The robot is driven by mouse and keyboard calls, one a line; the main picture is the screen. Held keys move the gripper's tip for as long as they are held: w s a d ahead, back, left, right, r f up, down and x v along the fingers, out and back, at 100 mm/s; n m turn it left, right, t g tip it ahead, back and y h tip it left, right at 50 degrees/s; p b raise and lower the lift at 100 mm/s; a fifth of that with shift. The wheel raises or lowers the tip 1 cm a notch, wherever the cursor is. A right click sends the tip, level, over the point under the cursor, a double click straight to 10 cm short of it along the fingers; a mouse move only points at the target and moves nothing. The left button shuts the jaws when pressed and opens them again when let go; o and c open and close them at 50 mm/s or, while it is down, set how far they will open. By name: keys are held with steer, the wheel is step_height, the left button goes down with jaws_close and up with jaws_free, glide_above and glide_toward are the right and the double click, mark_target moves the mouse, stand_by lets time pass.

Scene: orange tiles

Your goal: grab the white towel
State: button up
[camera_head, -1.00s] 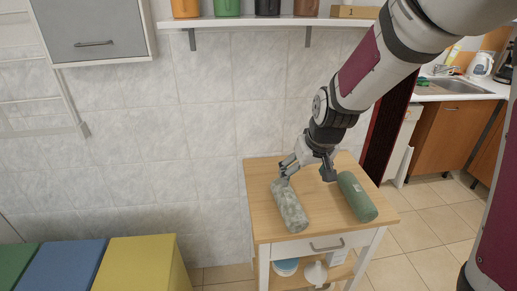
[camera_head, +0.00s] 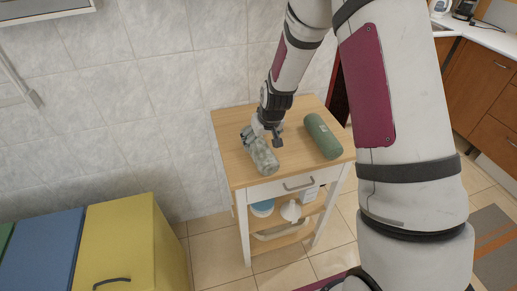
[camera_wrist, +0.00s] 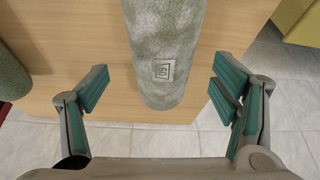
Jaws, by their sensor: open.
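The white towel is a rolled, pale grey-white mottled cylinder (camera_head: 263,158) lying on the left part of the wooden cart top. In the wrist view the towel (camera_wrist: 166,45) runs down from the top edge, with a small square label near its rounded end. My gripper (camera_head: 264,128) is over the far end of the towel in the head view. In the wrist view my gripper (camera_wrist: 160,88) is open, with one finger on each side of the towel and visible gaps between. Part of the towel is hidden by my gripper in the head view.
A green rolled towel (camera_head: 322,136) lies to the right on the same cart top (camera_head: 291,150); its edge shows in the wrist view (camera_wrist: 12,75). The cart stands by a tiled wall. A yellow box (camera_head: 120,240) and a blue box (camera_head: 42,255) stand at left.

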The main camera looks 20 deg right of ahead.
mark_target(259, 144)
steer(key=shift+s+p+x, duration=0.15)
steer(key=shift+p+x, duration=0.05)
steer(key=shift+x, duration=1.15)
steer(key=shift+s+p+x, duration=0.15)
steer(key=shift+x, duration=1.2)
steer(key=shift+a, duration=0.15)
steer(key=shift+c, duration=0.5)
steer(key=c, duration=1.4)
steer(key=shift+c, duration=0.3)
